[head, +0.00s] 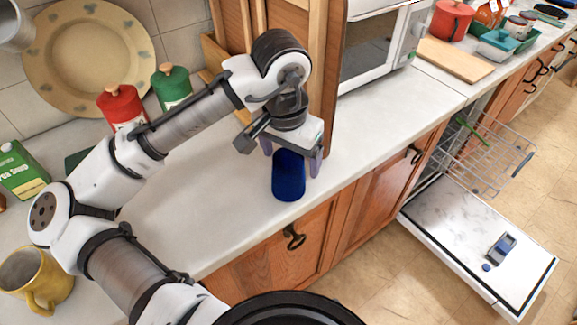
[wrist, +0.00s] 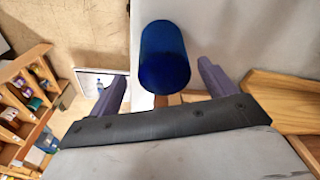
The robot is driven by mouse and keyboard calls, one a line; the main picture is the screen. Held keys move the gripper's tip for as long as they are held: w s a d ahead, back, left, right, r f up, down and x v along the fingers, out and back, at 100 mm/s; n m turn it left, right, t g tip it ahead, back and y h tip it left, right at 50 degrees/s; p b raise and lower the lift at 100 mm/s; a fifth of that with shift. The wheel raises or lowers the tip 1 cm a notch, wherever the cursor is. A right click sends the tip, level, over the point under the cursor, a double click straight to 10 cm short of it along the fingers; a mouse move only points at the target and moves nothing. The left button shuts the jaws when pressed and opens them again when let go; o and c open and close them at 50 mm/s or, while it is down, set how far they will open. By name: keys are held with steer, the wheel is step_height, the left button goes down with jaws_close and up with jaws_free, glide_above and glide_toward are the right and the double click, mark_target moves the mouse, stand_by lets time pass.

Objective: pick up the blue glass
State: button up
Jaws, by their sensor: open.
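The blue glass (head: 288,178) stands on the white counter (head: 222,222) near its front edge, below my gripper (head: 292,165) in the head view. It is dark blue and cylindrical. In the wrist view the blue glass (wrist: 164,58) shows ahead of and between the two purple fingers of my gripper (wrist: 160,82). The fingers are apart, with one on each side of the glass. A gap shows between each finger and the glass in the wrist view. The top of the glass is partly hidden by my gripper in the head view.
A wooden cabinet side (head: 325,70) rises just behind my gripper, with a microwave (head: 380,40) to its right. Red (head: 122,106) and green (head: 171,87) canisters stand back left; a yellow mug (head: 36,281) is front left. An open dishwasher door (head: 480,245) is lower right. The counter left of the glass is clear.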

steer(key=f, duration=0.4)
steer(key=shift+w+a+p, duration=0.1)
steer(key=shift+w+p, duration=0.2)
steer(key=shift+p, duration=0.05)
steer(key=shift+c, duration=0.3)
steer(key=c, duration=1.2)
steer(key=shift+c, duration=0.2)
steer(key=shift+r, duration=0.1)
step_height(320, 180, up, 20)
steer(key=b, duration=0.1)
